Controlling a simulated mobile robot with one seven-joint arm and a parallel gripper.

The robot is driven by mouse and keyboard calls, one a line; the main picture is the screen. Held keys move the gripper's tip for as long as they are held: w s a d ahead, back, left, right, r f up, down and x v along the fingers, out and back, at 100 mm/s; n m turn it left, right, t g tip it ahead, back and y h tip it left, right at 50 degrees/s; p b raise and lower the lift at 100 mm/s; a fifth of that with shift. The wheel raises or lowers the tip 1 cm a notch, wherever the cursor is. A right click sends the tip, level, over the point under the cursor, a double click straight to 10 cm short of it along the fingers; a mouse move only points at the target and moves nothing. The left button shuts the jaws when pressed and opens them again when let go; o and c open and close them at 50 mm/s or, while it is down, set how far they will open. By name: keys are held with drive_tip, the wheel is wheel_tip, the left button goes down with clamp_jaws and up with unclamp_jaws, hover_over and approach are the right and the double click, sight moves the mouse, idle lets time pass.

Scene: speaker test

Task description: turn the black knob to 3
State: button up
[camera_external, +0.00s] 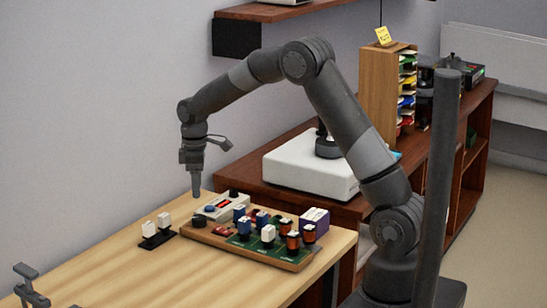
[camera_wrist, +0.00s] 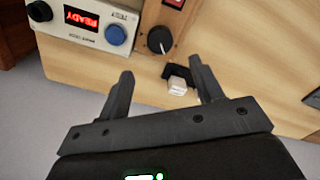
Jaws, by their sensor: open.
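The black knob (camera_wrist: 160,39) is round with a white pointer mark and sits on a wooden board (camera_wrist: 182,22). In the wrist view its pointer appears toward the lower side; I cannot read any scale numbers. In the external view the knob (camera_external: 199,221) is at the board's front left corner. My gripper (camera_wrist: 162,78) is open and empty, its two fingers apart in the wrist view, with the knob beyond the fingertips. In the external view my gripper (camera_external: 196,196) points down above the knob, apart from it.
A grey box (camera_wrist: 88,24) with a red READY display and a blue button (camera_wrist: 115,35) is beside the knob. A white block on a black base (camera_wrist: 177,86) lies near the right finger. Several coloured blocks stand on the board's right.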

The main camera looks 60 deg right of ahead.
sight(199, 217)
wheel_tip(199, 217, down, 10)
drive_tip(key=shift+r, duration=0.15)
idle(0.3)
drive_tip(key=c, duration=1)
drive_tip(key=shift+o, duration=0.2)
